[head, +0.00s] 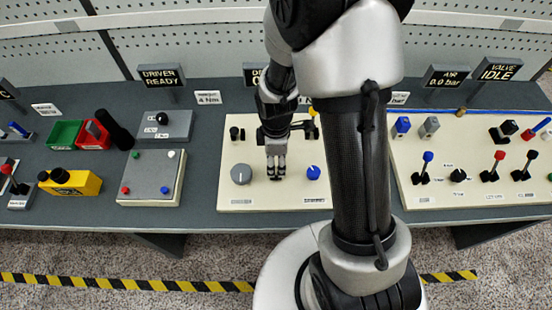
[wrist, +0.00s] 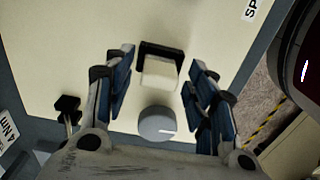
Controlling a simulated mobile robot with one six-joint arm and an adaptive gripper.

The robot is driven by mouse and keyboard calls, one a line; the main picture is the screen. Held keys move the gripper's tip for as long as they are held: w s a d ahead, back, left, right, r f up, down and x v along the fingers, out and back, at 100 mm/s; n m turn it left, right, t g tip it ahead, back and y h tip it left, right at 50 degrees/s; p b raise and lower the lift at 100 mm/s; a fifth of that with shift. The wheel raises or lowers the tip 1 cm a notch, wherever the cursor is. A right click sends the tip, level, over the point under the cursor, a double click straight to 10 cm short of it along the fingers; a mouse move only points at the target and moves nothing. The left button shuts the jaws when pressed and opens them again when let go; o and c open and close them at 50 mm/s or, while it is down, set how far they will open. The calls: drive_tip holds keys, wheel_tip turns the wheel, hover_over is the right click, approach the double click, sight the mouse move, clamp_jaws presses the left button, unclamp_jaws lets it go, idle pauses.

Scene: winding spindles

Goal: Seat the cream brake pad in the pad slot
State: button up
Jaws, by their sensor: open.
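My gripper (head: 276,172) is over the middle of the cream panel. In the wrist view my gripper (wrist: 160,78) is open, with a blue-lined finger on each side and a gap to the cream brake pad (wrist: 158,74) between them. The pad is a small cream block lying against a black bracket-like pad slot (wrist: 161,48), whose dark edges show behind it and at its sides. I cannot tell how deep the pad sits. In the head view my gripper hides the pad and most of the slot.
A grey knob (head: 241,174) stands left of my gripper and a blue knob (head: 313,172) right of it. The grey knob (wrist: 157,123) is close to the pad in the wrist view. Bare cream panel (head: 229,202) lies around them. More control panels stand on both sides.

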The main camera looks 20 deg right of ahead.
wheel_tip(320, 180, up, 12)
drive_tip(key=p, duration=0.3)
wheel_tip(320, 180, up, 12)
drive_tip(key=m+t, duration=0.2)
drive_tip(key=m, duration=0.5)
hover_over(276, 161)
drive_tip(key=s, duration=0.5)
drive_tip(key=s+r+m+t, duration=0.2)
drive_tip(key=s+r+m, duration=0.4)
drive_tip(key=s, duration=0.4)
drive_tip(key=shift+r+m+t, duration=0.3)
drive_tip(key=shift+r+m, duration=0.1)
drive_tip(key=shift+m, duration=0.3)
wheel_tip(276, 161, down, 4)
drive_tip(key=b, duration=0.4)
drive_tip(key=shift+f, duration=0.15)
